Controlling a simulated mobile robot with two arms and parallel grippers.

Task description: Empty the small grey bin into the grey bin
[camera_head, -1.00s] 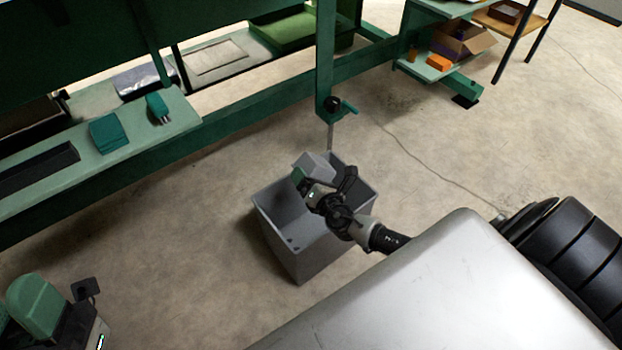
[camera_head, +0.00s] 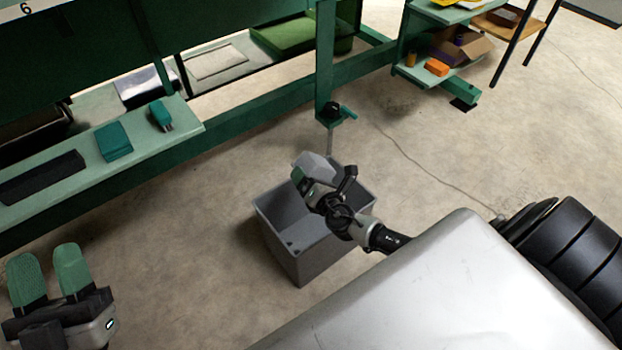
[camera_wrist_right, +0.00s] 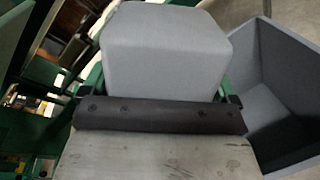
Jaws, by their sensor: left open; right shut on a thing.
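The grey bin (camera_head: 308,262) stands upright on the floor, open at the top. My right gripper (camera_head: 304,182) is shut on the small grey bin (camera_head: 314,164) and holds it over the far part of the grey bin. The small grey bin looks tilted; its inside is hidden from the head. In the right wrist view the small grey bin (camera_wrist_right: 165,50) fills the upper middle, with the grey bin (camera_wrist_right: 275,100) to its right. A few small dark spots show inside the grey bin; I cannot tell what they are. My left gripper (camera_head: 48,268) is open and empty at the lower left.
A green bench shelf (camera_head: 180,120) with teal boxes and a black tray runs along the left. A green post with a clamp (camera_head: 333,110) stands behind the grey bin. A cable (camera_head: 430,177) lies on the floor to the right. Floor left of the grey bin is clear.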

